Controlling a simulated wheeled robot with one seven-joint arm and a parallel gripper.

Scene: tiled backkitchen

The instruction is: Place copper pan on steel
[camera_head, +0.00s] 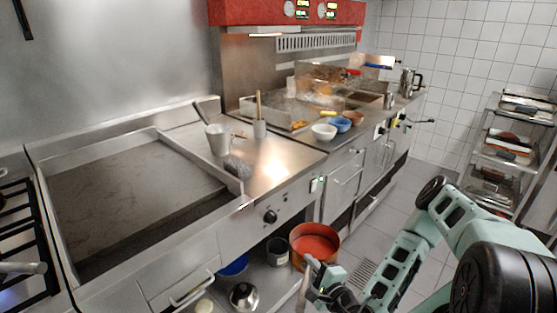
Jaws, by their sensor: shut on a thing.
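The copper pan (314,245), round with an orange-red inside, is at the lower middle, in front of the steel counter's open lower shelf. My gripper (314,274) is just below the pan's near rim and is shut on it, seemingly at the handle. The fingers are small and the exact grip is partly hidden. The pan looks roughly level; I cannot tell whether it touches the shelf. The steel worktop (275,165) is above and left of the pan, with bare shiny metal near its front.
A grey metal pot (219,140), a cup with a wooden utensil (259,128) and a dark scrubber (237,168) stand on the worktop. A griddle (120,200) lies left. Small bowls (324,132) stand farther right. A tray rack (500,150) stands at right.

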